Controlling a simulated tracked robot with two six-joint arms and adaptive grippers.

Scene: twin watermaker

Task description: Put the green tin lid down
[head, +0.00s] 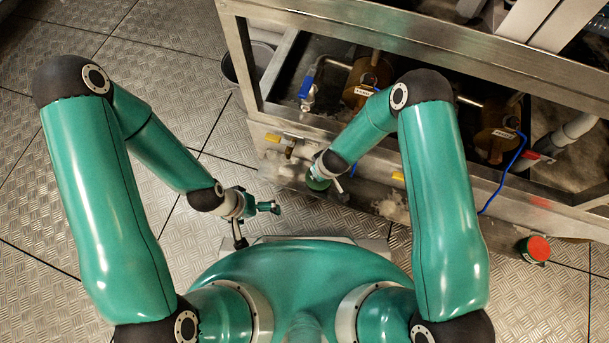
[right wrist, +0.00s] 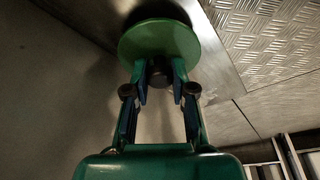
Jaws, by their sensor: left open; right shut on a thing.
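The green tin lid (right wrist: 160,38) is a flat round disc in the right wrist view. My right gripper (right wrist: 160,75) is shut on the dark knob in the middle of the lid. In the head view the lid (head: 317,184) shows as a small green disc beside the lower front of the metal frame; my right forearm partly hides the gripper. I cannot tell whether the lid touches anything below it. My left gripper (head: 268,207) is open and empty above the floor, to the left of the lid.
A steel frame (head: 400,22) holds brown housings (head: 370,75), valves and a blue hose (head: 508,168). A red-topped tin (head: 535,248) stands at the right. A grey bucket (head: 250,66) stands behind. The tread-plate floor (head: 100,150) is clear at the left.

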